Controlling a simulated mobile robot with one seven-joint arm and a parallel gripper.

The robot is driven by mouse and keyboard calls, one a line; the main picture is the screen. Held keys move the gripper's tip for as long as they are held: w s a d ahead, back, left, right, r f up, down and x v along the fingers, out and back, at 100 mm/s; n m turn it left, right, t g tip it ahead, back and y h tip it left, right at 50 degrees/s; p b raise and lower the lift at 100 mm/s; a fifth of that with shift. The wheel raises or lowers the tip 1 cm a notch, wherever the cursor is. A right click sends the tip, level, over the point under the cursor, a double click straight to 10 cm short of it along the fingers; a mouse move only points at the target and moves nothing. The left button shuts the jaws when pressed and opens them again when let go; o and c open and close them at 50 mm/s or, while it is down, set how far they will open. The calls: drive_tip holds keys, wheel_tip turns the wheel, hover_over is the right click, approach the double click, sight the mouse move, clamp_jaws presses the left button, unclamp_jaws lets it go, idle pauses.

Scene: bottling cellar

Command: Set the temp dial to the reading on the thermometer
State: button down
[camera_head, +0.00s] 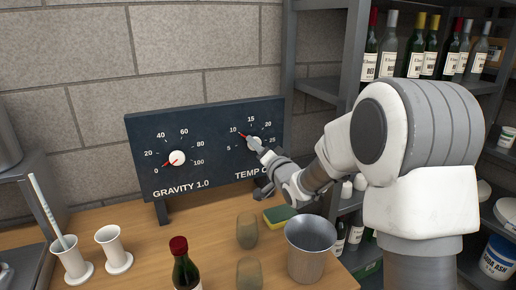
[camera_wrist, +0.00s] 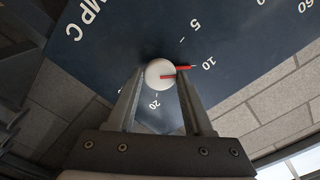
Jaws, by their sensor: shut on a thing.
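The temp dial (camera_head: 254,142) is a white knob with a red pointer on the right half of a dark panel (camera_head: 215,160). Its scale shows 5, 10, 15, 20 and 25. In the wrist view the knob (camera_wrist: 159,74) sits between the two fingers of my gripper (camera_wrist: 160,84), which is shut on it. The red pointer (camera_wrist: 180,69) points at about the 10 mark. In the head view my gripper (camera_head: 260,149) partly covers the dial's lower side. A pale stick (camera_head: 47,206) stands tilted in a white cylinder at the left; I cannot tell whether it is the thermometer, and no reading is legible.
The gravity dial (camera_head: 177,157) is on the panel's left half, pointer near 0. On the table (camera_head: 150,220) stand an empty white cylinder (camera_head: 113,247), a red-capped bottle (camera_head: 184,265), two glasses (camera_head: 247,230), a metal cup (camera_head: 310,250) and a sponge (camera_head: 279,216). Bottle shelves (camera_head: 330,90) are at right.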

idle(0.5)
drive_tip(key=shift+c, duration=1.6)
unclamp_jaws()
drive_tip(key=p+v, duration=0.1)
drive_tip(key=v, duration=1.6)
drive_tip(key=shift+s, duration=0.2)
drive_tip(key=shift+d, duration=0.1)
